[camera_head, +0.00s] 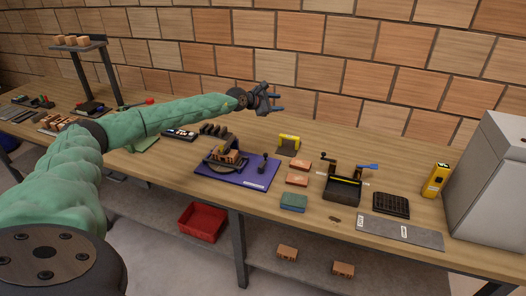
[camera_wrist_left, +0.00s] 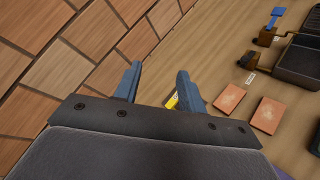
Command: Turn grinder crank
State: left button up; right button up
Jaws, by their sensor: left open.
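A black machine, apparently the grinder (camera_head: 342,190), stands on the bench right of centre. A blue handle (camera_head: 367,167), likely its crank, sticks out at its upper right. In the left wrist view part of the black machine (camera_wrist_left: 299,62) shows at the right edge, with the blue handle (camera_wrist_left: 276,16) at the top. My left gripper (camera_head: 273,98) is raised above the back of the bench, to the left of the machine and apart from it. Its two blue fingers (camera_wrist_left: 158,72) are spread with nothing between them. My right gripper is not in view.
Reddish blocks (camera_head: 297,180), a green-blue block (camera_head: 293,202) and a yellow-topped item (camera_head: 289,143) lie left of the machine. A blue mat (camera_head: 222,178) holds a tool. A black grid tray (camera_head: 391,205), yellow device (camera_head: 437,180) and grey cabinet (camera_head: 490,190) stand right. A brick-patterned wall is behind.

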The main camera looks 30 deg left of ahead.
pick_arm(q)
jog(key=s+f+n+g+y, duration=0.1)
jog(key=s+f+g, duration=0.4)
jog(key=f, duration=0.3)
jog(key=n+g+y, duration=0.2)
jog(key=n+g, duration=0.2)
jog(key=g, duration=0.1)
send_near(265, 154)
jog(key=f, duration=0.1)
jog(key=p+x, duration=0.3)
jog(key=x, duration=0.3)
jog(key=shift+w+d+f+p, duration=0.1)
jog(key=shift+w+f+p, duration=0.05)
jog(key=shift+w+p, duration=0.15)
jog(key=shift+d+f, duration=0.1)
jog(key=shift+f, duration=0.45)
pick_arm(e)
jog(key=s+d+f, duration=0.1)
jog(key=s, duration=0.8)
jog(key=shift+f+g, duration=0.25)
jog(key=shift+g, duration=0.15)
pick_arm(q)
jog(key=shift+c, duration=0.4)
jog(key=shift+w, duration=0.1)
grip_shut()
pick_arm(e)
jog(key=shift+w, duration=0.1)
